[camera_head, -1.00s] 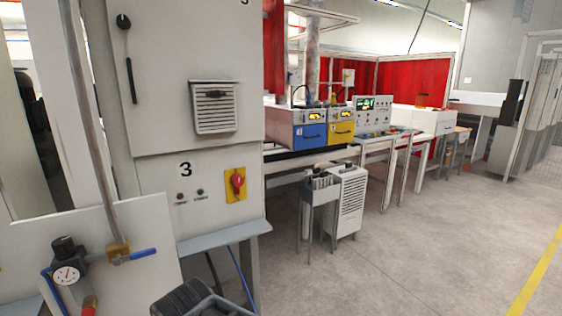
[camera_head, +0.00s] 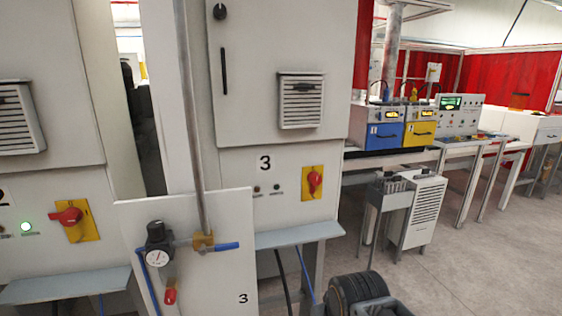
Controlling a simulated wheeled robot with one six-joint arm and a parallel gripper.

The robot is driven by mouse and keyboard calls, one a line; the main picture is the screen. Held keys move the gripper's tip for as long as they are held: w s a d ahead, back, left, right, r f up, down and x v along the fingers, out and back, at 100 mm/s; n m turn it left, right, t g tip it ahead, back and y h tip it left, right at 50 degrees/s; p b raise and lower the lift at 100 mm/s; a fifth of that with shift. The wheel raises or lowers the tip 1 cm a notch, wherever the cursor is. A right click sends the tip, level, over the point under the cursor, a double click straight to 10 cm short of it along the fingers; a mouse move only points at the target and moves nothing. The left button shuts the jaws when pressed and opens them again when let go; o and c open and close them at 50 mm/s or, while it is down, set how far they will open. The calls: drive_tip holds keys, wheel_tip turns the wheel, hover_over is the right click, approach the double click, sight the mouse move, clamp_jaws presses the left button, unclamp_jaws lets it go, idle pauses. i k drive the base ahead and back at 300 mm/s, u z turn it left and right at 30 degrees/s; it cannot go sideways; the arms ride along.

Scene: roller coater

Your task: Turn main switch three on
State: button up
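Main switch three is a red rotary knob (camera_head: 315,183) on a yellow plate (camera_head: 307,198), on the lower front of the grey-white cabinet (camera_head: 235,160) marked 3. Its handle stands upright. Two small lamps to its left look dark. My gripper is not recognisable in the view, so its distance from the switch cannot be told.
A cabinet at the left has a similar red switch (camera_head: 66,217), turned sideways, with a lit green lamp (camera_head: 26,227). A white panel (camera_head: 228,262) with a gauge stands in front. A black ribbed object (camera_head: 352,290) is at the bottom; I cannot tell what it is. Floor is free at right.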

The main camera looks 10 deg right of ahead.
sight(314, 178)
drive_tip(key=z, duration=1.5)
drive_tip(key=i, duration=0.8)
drive_tip(key=u, duration=2.55)
